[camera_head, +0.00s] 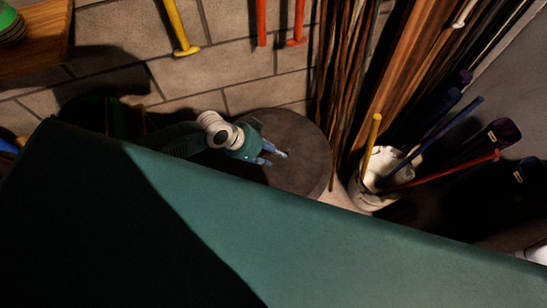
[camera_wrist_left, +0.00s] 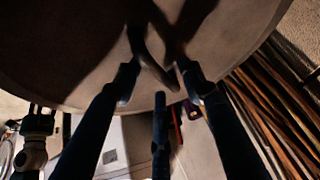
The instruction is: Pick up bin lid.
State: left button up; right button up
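The bin lid (camera_head: 306,165) is a round, dark grey-brown disc near the wall in the head view. It fills the top of the left wrist view (camera_wrist_left: 235,35), where a bar-like handle (camera_wrist_left: 150,62) stands out from its face. My left gripper (camera_head: 274,156) is over the lid. In the left wrist view its dark fingers (camera_wrist_left: 160,85) are spread apart, with the handle's end between their tips. I cannot tell whether any finger touches the handle. The bin under the lid is hidden.
A white bucket (camera_head: 367,194) with several coloured poles stands right of the lid. Long wooden poles (camera_head: 343,75) lean just behind it. Yellow (camera_head: 178,25) and red (camera_head: 261,22) handles hang by the block wall. A wooden shelf (camera_head: 35,45) is at upper left.

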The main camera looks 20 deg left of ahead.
pick_arm(q)
grip_shut()
jog(key=shift+r, duration=0.15)
